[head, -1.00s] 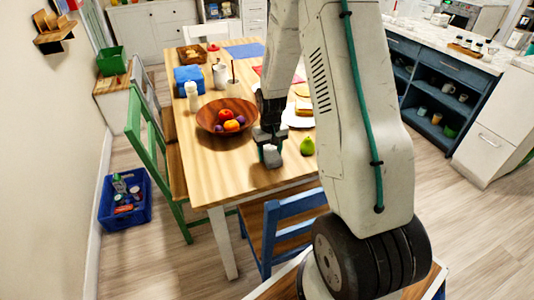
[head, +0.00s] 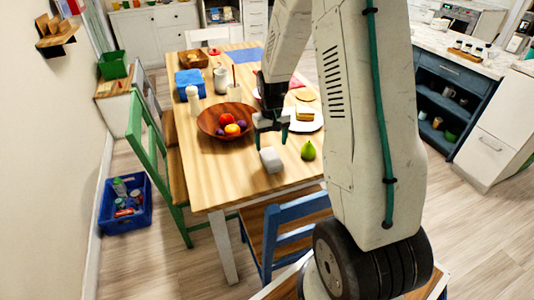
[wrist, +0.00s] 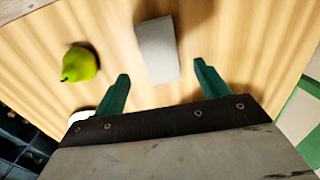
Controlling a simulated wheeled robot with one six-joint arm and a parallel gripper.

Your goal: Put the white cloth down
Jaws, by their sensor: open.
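The white cloth (head: 270,160) is a small pale folded block lying on the wooden table (head: 232,178), near its front edge. It also shows in the wrist view (wrist: 157,50), ahead of and between the fingertips. My gripper (head: 270,125) is open and empty, above and just behind the cloth in the head view. Its two green fingers (wrist: 160,82) are spread apart in the wrist view, and the cloth is clear of them.
A green pear (head: 308,151) lies right of the cloth. A brown bowl of fruit (head: 208,122) stands to the left, and a white plate with food (head: 312,122) behind at right. A blue chair (head: 290,228) stands at the table's front. Bare tabletop lies left of the cloth.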

